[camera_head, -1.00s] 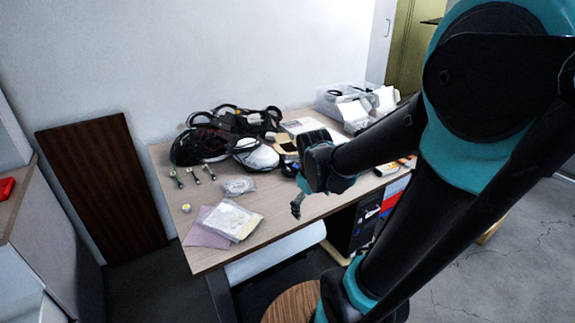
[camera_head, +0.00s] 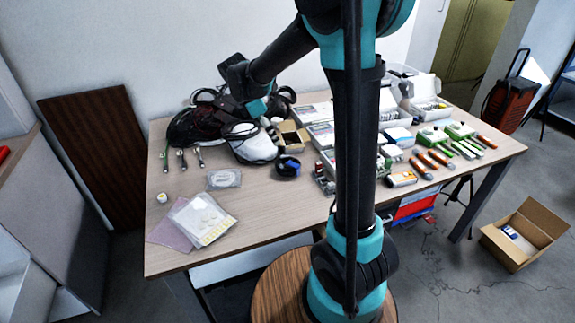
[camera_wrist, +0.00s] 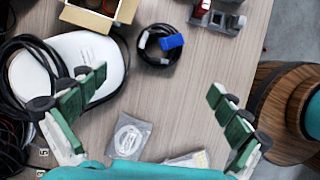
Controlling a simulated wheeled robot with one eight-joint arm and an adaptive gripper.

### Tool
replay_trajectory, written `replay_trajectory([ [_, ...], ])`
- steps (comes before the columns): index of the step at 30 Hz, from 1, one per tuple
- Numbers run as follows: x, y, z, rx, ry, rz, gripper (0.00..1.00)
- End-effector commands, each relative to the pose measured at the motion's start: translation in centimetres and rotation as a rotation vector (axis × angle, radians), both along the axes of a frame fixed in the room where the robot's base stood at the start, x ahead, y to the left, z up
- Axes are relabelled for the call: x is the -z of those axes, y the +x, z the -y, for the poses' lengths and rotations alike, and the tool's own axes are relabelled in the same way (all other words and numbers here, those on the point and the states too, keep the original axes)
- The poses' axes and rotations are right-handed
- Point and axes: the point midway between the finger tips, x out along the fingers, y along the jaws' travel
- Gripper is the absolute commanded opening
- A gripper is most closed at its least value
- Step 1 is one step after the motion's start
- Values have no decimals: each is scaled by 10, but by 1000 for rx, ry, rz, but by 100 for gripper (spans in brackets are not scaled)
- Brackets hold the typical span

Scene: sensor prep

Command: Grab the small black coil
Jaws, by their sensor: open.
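The small black coil (camera_head: 287,166) with a blue piece on it lies on the table, right of the white helmet-like item. In the wrist view the coil (camera_wrist: 158,46) lies flat at the upper middle, beyond the fingertips. My gripper (camera_wrist: 156,86) is open and empty, with its green-padded fingers wide apart and bare table between them. It hangs above the table and does not touch the coil. In the head view my gripper's fingers cannot be made out clearly against the dark gear behind.
The white item (camera_wrist: 75,62) with black cables lies by the left finger. An open cardboard box (camera_wrist: 100,12) stands beyond it. A clear bag (camera_wrist: 130,137) lies nearer. Boxes and tools crowd the table's right side. The table's front middle is clear.

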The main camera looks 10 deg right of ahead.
Motion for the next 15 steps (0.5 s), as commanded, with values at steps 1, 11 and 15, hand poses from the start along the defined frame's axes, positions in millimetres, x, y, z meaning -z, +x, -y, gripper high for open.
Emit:
replay_trajectory([
  [1, 8, 1, 4, 2, 0, 1, 100],
  [11, 69, 6, 28, 4, 1, 1, 100],
  [15, 89, 8, 37, 5, 1, 2, 100],
])
